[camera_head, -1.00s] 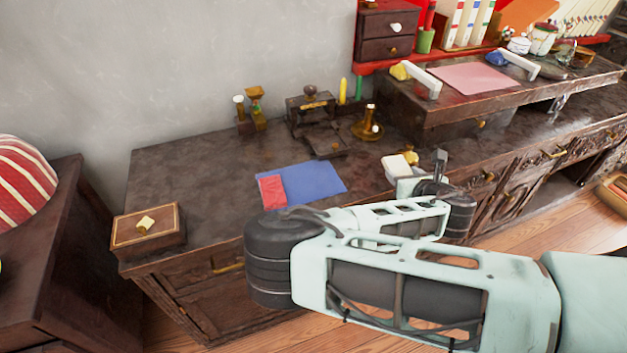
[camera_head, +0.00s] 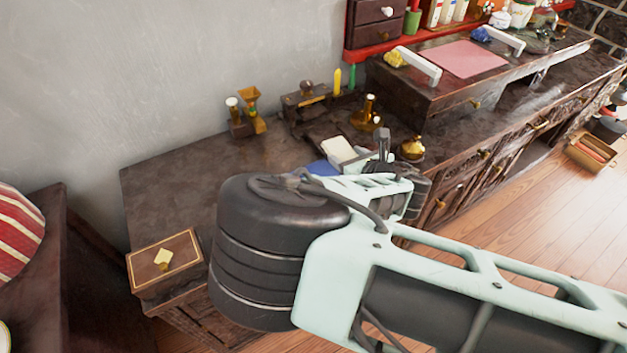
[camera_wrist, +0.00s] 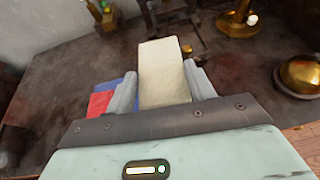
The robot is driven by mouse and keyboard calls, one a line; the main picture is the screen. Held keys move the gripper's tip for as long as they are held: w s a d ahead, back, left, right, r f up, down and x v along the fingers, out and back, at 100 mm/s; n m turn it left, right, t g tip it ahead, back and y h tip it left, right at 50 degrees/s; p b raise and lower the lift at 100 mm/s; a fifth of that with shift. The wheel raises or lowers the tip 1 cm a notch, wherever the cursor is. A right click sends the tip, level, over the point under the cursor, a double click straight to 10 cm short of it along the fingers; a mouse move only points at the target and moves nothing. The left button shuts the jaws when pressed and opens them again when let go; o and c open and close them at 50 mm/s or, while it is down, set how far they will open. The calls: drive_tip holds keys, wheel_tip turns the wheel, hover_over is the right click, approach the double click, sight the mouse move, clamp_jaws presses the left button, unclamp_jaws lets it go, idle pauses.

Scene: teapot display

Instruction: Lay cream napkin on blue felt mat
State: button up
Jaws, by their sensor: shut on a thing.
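My gripper (camera_wrist: 163,95) is shut on the cream napkin (camera_wrist: 162,70), which stands out between the two fingers as a pale folded block in the wrist view. In the head view the napkin (camera_head: 339,149) shows beyond my wrist, above the desk. The blue felt mat (camera_wrist: 112,87) lies on the desk, left of my gripper in the wrist view. A red cloth or card (camera_wrist: 98,104) lies on its left part. In the head view only a corner of the blue mat (camera_head: 322,168) shows; my arm hides the rest.
The dark desk (camera_head: 170,190) has a wooden box (camera_head: 165,260) at its near left corner. An hourglass-like brass piece (camera_head: 252,108), a brass candlestick (camera_head: 367,115) and a gold pot (camera_head: 412,148) stand around the back and right. A raised shelf (camera_head: 440,98) is at the right.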

drive_tip(key=shift+n+y, duration=0.4)
drive_tip(key=a+f, duration=0.2)
drive_tip(key=s+a+f, duration=0.1)
drive_tip(key=a+f, duration=0.1)
drive_tip(key=shift+f+p, duration=0.15)
drive_tip(key=shift+p, duration=0.15)
drive_tip(key=shift+f, duration=2.3)
drive_tip(key=shift+f, duration=0.1)
drive_tip(key=o, duration=1)
